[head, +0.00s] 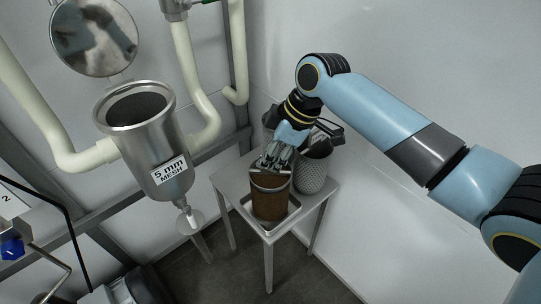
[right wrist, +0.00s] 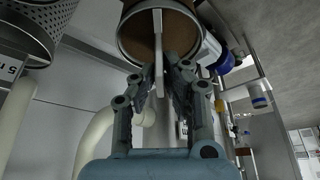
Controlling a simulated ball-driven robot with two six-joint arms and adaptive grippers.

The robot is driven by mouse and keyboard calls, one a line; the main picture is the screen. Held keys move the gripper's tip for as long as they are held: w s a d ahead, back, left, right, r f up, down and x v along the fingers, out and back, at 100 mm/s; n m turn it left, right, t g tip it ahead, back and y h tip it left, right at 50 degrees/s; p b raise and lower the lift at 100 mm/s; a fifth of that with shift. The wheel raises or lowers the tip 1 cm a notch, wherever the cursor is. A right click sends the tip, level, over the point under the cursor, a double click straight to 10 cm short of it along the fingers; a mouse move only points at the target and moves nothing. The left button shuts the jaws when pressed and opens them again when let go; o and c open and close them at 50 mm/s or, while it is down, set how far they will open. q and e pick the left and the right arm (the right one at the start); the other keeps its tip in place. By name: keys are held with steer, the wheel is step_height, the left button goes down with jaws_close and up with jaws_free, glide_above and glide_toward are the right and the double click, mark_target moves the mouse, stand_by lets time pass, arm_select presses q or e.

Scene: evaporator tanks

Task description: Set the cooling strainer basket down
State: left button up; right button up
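A brown cylindrical basket with a metal rim (head: 270,197), which I take for the cooling strainer basket, is upright at the metal drip tray (head: 246,203) on the small table. Whether its bottom touches the tray cannot be told. My right gripper (head: 277,158) is above the basket's rim, pointing down. In the right wrist view the fingers (right wrist: 165,85) close in on both sides of the basket's flat bar handle (right wrist: 158,45), and the basket's rim (right wrist: 125,50) shows beyond them. My left gripper is in neither view.
A grey perforated basket (head: 313,174) stands on the small table (head: 232,178) just right of the brown one. A steel strainer housing (head: 148,145) labelled "5 mm MESH" is open at the left, its round lid (head: 94,38) raised. White walls stand behind.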

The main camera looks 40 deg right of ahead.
steer(key=o, duration=0.4)
steer(key=p+v, duration=0.2)
steer(key=v, duration=1)
steer(key=shift+r, duration=0.15)
